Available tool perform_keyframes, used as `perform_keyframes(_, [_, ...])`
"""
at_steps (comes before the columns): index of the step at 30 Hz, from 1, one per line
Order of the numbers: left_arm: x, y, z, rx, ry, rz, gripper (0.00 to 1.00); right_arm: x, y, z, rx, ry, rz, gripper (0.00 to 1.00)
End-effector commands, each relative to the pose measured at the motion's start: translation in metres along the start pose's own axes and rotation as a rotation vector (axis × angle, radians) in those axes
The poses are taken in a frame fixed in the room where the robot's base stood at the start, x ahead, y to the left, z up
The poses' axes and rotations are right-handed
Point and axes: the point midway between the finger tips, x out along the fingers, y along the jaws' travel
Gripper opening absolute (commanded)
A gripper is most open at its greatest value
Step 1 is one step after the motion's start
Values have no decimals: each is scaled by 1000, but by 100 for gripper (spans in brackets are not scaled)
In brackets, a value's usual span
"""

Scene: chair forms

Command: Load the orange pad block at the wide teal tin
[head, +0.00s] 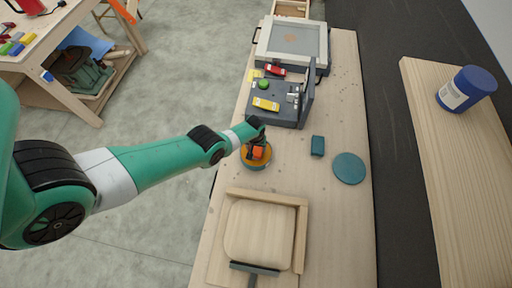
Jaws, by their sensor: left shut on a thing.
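My left gripper (257,144) is shut on the orange pad block (259,153), with its fingers pointing down. The block is directly over or inside a round, shallow tin (256,165) with an orange-brown rim and a teal side. I cannot tell whether the block touches the tin. The gripper hides part of the tin's inside. A flat, round teal disc (349,168), which looks like a lid, lies on the bench to the right. A small dark teal block (318,145) lies between them. My right gripper is not in view.
A grey fixture (275,103) with a green button, a yellow piece and an upright plate stands behind the tin. A framed tray (292,42) is farther back. A wooden seat form (259,233) lies in front. A blue-lidded jar (467,88) stands on the right shelf.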

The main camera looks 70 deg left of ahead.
Motion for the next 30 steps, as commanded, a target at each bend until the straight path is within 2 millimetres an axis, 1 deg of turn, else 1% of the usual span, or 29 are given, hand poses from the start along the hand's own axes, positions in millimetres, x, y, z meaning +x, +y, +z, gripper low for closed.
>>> perform_keyframes(14, [0, 0, 0, 0, 0, 0, 30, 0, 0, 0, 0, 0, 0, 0])
perform_keyframes(30, [6, 0, 1, 0, 0, 0, 30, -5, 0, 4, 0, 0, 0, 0])
